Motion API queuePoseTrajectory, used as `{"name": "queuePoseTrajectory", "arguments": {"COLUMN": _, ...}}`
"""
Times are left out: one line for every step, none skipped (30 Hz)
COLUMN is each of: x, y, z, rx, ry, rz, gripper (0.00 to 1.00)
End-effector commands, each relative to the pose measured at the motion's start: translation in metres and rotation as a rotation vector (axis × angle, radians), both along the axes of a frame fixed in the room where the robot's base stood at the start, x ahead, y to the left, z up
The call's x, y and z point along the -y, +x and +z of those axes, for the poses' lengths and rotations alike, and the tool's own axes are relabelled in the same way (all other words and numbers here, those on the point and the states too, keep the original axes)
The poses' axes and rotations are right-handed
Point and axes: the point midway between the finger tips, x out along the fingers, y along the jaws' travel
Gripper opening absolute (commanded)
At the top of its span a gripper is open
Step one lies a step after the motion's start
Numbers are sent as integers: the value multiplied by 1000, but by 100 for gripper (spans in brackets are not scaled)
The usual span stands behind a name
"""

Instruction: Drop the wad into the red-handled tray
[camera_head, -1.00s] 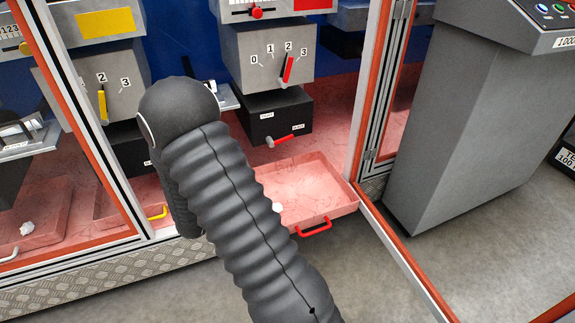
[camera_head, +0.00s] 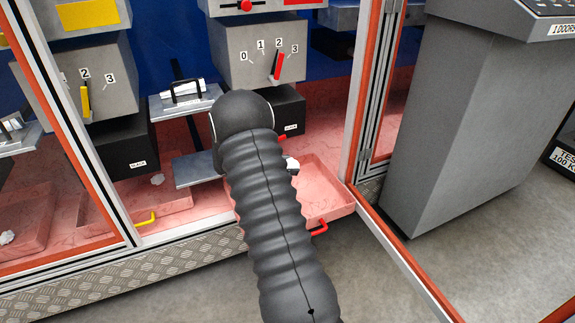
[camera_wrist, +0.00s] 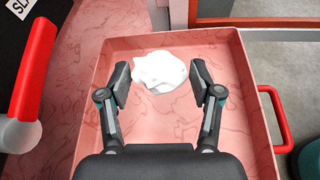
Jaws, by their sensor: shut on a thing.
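The white crumpled wad (camera_wrist: 160,70) sits between the two fingertips of my gripper (camera_wrist: 162,84) in the wrist view. My gripper is shut on it, over the red-handled tray (camera_wrist: 236,95). The wrist view does not clearly show the height above the tray floor. The tray is pink and shallow, with its red handle (camera_wrist: 275,118) on the right side there. In the head view the tray (camera_head: 335,209) sticks out at the cabinet front, its red handle (camera_head: 319,229) facing forward. My dark ribbed arm hides part of the tray and most of my gripper.
A red lever (camera_wrist: 36,65) stands left of the tray in the wrist view. The open door frame (camera_head: 400,262) and a grey console (camera_head: 455,120) stand right.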

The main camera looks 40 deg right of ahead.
Motion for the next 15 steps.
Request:
{"name": "queuePoseTrajectory", "arguments": {"x": 0, "y": 0, "z": -9, "rx": -1, "ry": 0, "rz": 0, "gripper": 45}}
{"name": "queuePoseTrajectory", "arguments": {"x": 0, "y": 0, "z": -12, "rx": -1, "ry": 0, "rz": 1, "gripper": 45}}
{"name": "queuePoseTrajectory", "arguments": {"x": 0, "y": 0, "z": -17, "rx": -1, "ry": 0, "rz": 1, "gripper": 45}}
{"name": "queuePoseTrajectory", "arguments": {"x": 0, "y": 0, "z": -20, "rx": -1, "ry": 0, "rz": 2, "gripper": 45}}
{"name": "queuePoseTrajectory", "arguments": {"x": 0, "y": 0, "z": -24, "rx": -1, "ry": 0, "rz": 2, "gripper": 45}}
{"name": "queuePoseTrajectory", "arguments": {"x": 0, "y": 0, "z": -28, "rx": -1, "ry": 0, "rz": 2, "gripper": 45}}
{"name": "queuePoseTrajectory", "arguments": {"x": 0, "y": 0, "z": -32, "rx": -2, "ry": 0, "rz": 2, "gripper": 45}}
{"name": "queuePoseTrajectory", "arguments": {"x": 0, "y": 0, "z": -35, "rx": -2, "ry": 0, "rz": 3, "gripper": 45}}
{"name": "queuePoseTrajectory", "arguments": {"x": 0, "y": 0, "z": -38, "rx": -2, "ry": 0, "rz": 3, "gripper": 45}}
{"name": "queuePoseTrajectory", "arguments": {"x": 0, "y": 0, "z": -41, "rx": -1, "ry": 0, "rz": 3, "gripper": 45}}
{"name": "queuePoseTrajectory", "arguments": {"x": 0, "y": 0, "z": -43, "rx": -1, "ry": 0, "rz": 3, "gripper": 45}}
{"name": "queuePoseTrajectory", "arguments": {"x": 0, "y": 0, "z": -44, "rx": -1, "ry": 0, "rz": 3, "gripper": 45}}
{"name": "queuePoseTrajectory", "arguments": {"x": -1, "y": 0, "z": -46, "rx": 0, "ry": 0, "rz": 2, "gripper": 45}}
{"name": "queuePoseTrajectory", "arguments": {"x": 0, "y": 0, "z": -46, "rx": 0, "ry": 0, "rz": 2, "gripper": 45}}
{"name": "queuePoseTrajectory", "arguments": {"x": 0, "y": 0, "z": -47, "rx": 0, "ry": 0, "rz": 3, "gripper": 45}}
